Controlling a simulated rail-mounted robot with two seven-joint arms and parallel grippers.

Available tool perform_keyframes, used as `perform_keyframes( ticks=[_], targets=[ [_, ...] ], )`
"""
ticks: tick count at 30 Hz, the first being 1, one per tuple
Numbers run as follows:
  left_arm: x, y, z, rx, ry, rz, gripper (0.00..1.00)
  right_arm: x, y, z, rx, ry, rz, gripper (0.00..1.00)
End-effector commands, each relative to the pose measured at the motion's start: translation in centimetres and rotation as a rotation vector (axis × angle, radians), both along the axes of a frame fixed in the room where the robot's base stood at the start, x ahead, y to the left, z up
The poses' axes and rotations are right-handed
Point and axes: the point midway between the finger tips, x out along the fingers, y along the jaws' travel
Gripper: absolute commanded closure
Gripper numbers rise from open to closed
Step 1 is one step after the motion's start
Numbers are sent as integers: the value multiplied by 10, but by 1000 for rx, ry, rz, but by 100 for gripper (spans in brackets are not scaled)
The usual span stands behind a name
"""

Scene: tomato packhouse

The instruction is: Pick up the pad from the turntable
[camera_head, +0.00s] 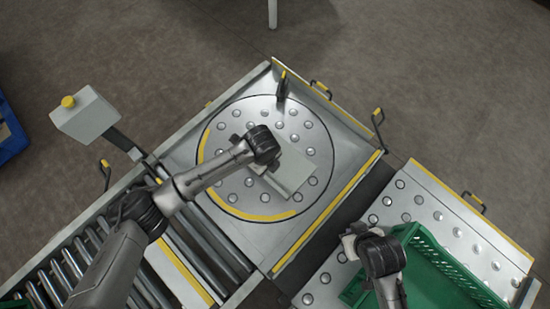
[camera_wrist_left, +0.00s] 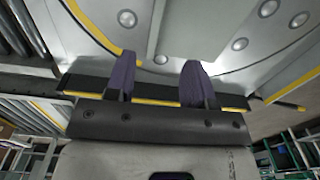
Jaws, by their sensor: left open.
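The pad (camera_head: 293,172) is a flat light-grey slab lying on the round turntable (camera_head: 241,117). My left gripper (camera_head: 268,168) is above the pad's upper-left part, and its wrist hides that part. In the left wrist view, its two dark purple fingers (camera_wrist_left: 160,62) are apart with nothing seen between them. A plain pale surface, which looks like the pad (camera_wrist_left: 183,30), lies beyond the fingertips. The gap between fingers and pad is hard to judge. My right gripper (camera_head: 352,240) is at lower right by the green crate; its fingers are not clear.
A green crate (camera_head: 440,265) stands on a studded table (camera_head: 405,196) at lower right. A roller conveyor (camera_head: 75,262) runs at lower left. A dark upright post (camera_head: 282,87) stands at the turntable's top edge. A grey box with a yellow button (camera_head: 87,115) stands left.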

Motion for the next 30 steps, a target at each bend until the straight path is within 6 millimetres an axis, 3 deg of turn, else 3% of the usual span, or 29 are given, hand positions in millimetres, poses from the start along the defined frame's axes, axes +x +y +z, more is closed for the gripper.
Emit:
perform_keyframes(
  ticks=[15, 30],
  targets=[
    [6, 4, -78, 20, 0, -23, 51, 1, -2, -35, -6, -3, 3, 100],
    [6, 5, -107, 19, 0, -23, 51, 1, 1, -49, 4, -3, -3, 100]
  ],
)
